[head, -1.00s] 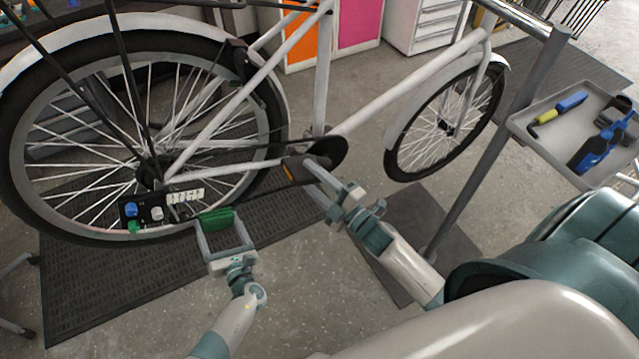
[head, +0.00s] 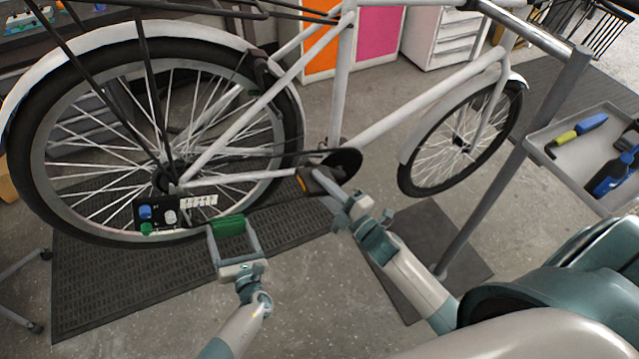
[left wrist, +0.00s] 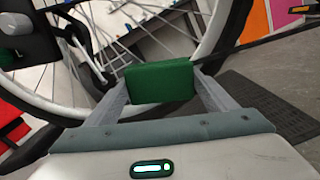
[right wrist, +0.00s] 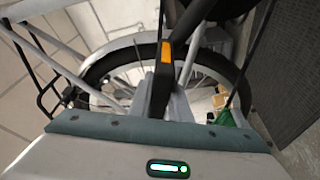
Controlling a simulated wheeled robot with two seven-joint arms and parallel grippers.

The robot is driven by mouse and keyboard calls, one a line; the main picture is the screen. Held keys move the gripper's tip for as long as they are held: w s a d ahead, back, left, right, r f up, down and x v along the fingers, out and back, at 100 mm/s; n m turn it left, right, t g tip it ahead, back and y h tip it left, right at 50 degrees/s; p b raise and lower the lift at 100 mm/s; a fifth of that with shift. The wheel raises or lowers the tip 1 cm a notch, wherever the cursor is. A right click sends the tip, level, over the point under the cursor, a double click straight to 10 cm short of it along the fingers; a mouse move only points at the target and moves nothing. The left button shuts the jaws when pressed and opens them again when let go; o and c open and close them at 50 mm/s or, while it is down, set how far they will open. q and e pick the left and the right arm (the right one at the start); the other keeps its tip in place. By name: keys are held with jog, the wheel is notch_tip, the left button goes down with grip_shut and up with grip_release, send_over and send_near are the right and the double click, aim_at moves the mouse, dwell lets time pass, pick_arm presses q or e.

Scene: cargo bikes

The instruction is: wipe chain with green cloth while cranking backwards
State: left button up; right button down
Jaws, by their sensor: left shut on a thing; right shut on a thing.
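The white bicycle's rear wheel (head: 62,205) fills the left of the head view, with the dark chainring (head: 347,162) at its middle. My left gripper (head: 230,228) is shut on the green cloth (head: 228,226), below and right of the rear hub. The cloth also shows between the fingers in the left wrist view (left wrist: 160,82). A thin dark line, seemingly the chain (left wrist: 245,50), runs from the cloth to the upper right there; contact is unclear. My right gripper (head: 318,180) is shut on the dark pedal (right wrist: 165,62) with an orange reflector, beside the chainring.
A panel with coloured knobs (head: 165,215) is near the rear wheel, left of the cloth. A grey tray (head: 575,165) with tools stands at right on a grey post (head: 515,155). Dark mats (head: 100,310) cover the floor. Cabinets (head: 440,38) stand behind.

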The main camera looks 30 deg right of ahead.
jog(key=c, duration=1.6)
grip_release()
jog(key=shift+s, duration=0.15)
jog(key=s, duration=0.8)
jog(key=shift+s, duration=0.4)
